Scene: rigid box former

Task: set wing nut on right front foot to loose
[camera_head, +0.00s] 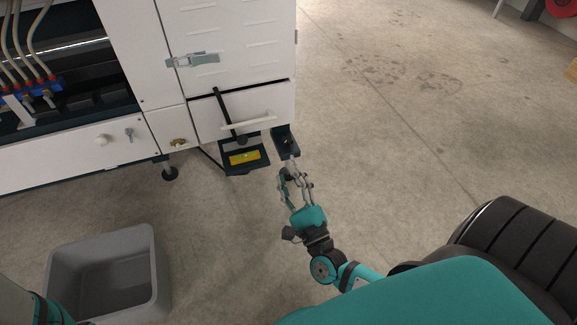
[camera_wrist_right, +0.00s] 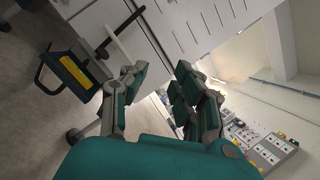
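My right gripper (camera_head: 290,168) is just below a dark bracket (camera_head: 287,141) at the lower right corner of the white machine (camera_head: 243,45). A small light spot shows on this bracket, too small to identify as the wing nut. In the right wrist view my right gripper (camera_wrist_right: 160,75) has its fingers apart with nothing seen held between them. Any contact with the bracket or foot cannot be told. The foot under this corner is hidden. Another dark foot (camera_head: 170,173) stands on the floor farther left. My left gripper is out of view.
A dark tray (camera_head: 231,167) with a yellow-green label juts out beside the bracket; a black lever (camera_head: 228,113) and white handle (camera_head: 248,122) are above it. A grey bin (camera_head: 150,270) stands at lower left. Floor to the right is clear.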

